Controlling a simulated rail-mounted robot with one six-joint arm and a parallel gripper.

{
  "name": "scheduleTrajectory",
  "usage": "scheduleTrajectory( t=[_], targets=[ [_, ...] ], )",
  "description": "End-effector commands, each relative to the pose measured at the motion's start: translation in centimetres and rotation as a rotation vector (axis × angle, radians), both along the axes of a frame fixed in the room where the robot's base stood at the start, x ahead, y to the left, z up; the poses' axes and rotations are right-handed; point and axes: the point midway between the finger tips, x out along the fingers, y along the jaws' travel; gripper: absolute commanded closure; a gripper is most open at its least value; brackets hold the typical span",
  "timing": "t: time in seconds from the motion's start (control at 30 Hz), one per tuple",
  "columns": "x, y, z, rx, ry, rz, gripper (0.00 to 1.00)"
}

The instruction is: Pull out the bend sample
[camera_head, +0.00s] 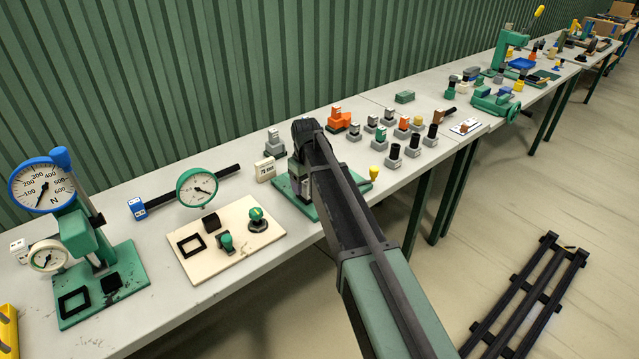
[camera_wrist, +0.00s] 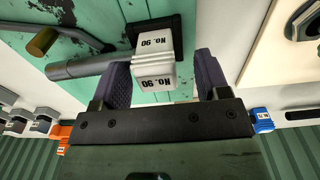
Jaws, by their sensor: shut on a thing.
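The bend sample appears in the wrist view as a white block (camera_wrist: 155,70) marked "No. 90", with a grey tube (camera_wrist: 90,66) running off to the left. My gripper (camera_wrist: 160,82) has its two dark ribbed fingers on either side of the white block and is shut on it. Behind the block is a black square socket (camera_wrist: 162,32) on a green, scuffed base plate (camera_wrist: 112,25). I cannot tell whether the sample still sits in the socket. In the head view my arm hides most of this fixture; its green base plate (camera_head: 290,190) shows beside the arm.
Several small holders and plugs (camera_head: 393,157) stand to the right.

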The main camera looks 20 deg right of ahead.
Motion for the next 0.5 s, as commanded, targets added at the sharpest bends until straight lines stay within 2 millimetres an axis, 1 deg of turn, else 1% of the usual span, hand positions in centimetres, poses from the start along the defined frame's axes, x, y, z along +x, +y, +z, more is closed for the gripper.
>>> scheduleTrajectory(
  t=[0.03, 0.5],
  targets=[
    [-1.0, -0.33, -0.8, 0.003, 0.023, -0.009, 0.38],
    [-1.02, -0.81, -0.83, 0.002, 0.024, -0.014, 0.38]
  ],
)
